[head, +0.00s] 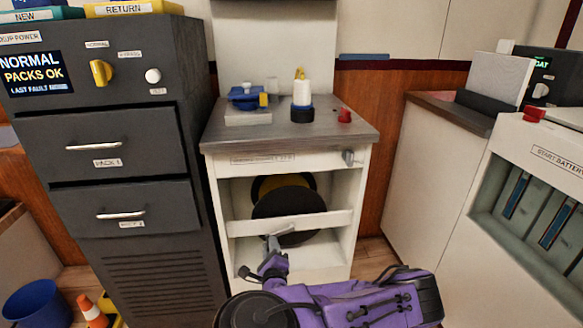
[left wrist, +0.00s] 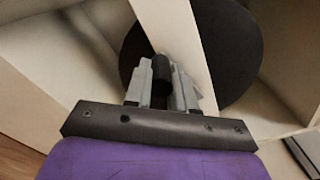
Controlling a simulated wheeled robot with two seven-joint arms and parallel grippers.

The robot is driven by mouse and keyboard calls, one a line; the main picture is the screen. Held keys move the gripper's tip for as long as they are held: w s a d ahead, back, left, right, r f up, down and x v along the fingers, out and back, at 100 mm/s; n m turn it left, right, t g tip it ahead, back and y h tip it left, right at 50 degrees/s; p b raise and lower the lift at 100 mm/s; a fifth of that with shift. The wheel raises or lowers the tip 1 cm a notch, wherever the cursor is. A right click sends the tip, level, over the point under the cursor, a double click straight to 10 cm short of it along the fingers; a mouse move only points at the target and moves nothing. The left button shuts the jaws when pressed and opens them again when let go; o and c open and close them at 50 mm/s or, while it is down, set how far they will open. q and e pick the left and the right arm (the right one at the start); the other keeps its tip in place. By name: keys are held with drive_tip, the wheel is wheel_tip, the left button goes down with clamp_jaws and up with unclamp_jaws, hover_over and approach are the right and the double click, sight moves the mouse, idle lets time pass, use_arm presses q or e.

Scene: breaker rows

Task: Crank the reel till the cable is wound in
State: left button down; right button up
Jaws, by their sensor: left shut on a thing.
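The reel (head: 290,205) is a large black disc with a yellow part behind it, inside the open white cabinet. Its black disc also shows in the left wrist view (left wrist: 232,50), partly hidden by a white crossbar (head: 300,222). My left gripper (head: 273,243) is at the front of the cabinet, by the crossbar. In the left wrist view its fingers (left wrist: 161,85) are shut on a short black crank handle (left wrist: 161,70). The crank's arm is mostly hidden. I cannot make out the cable. My right gripper is not in view.
A dark cabinet (head: 110,175) with drawer handles stands close on the left. A blue bucket (head: 37,305) and an orange cone (head: 90,312) are on the floor. The battery unit (head: 540,180) stands at the right. Small items, including a white bottle (head: 301,95), are on the grey top.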

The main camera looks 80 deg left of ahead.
use_arm(q)
drive_tip(key=shift+s+r+m, duration=0.35)
drive_tip(key=shift+r+m, duration=0.25)
drive_tip(key=shift+m, duration=0.3)
drive_tip(key=c, duration=0.9)
unclamp_jaws()
drive_tip(key=shift+r, duration=0.1)
drive_tip(key=shift+c, duration=0.2)
drive_tip(key=shift+w, duration=0.1)
drive_tip(key=shift+d, duration=0.25)
drive_tip(key=s+d, duration=0.1)
drive_tip(key=d, duration=0.9)
drive_tip(key=shift+s, duration=0.15)
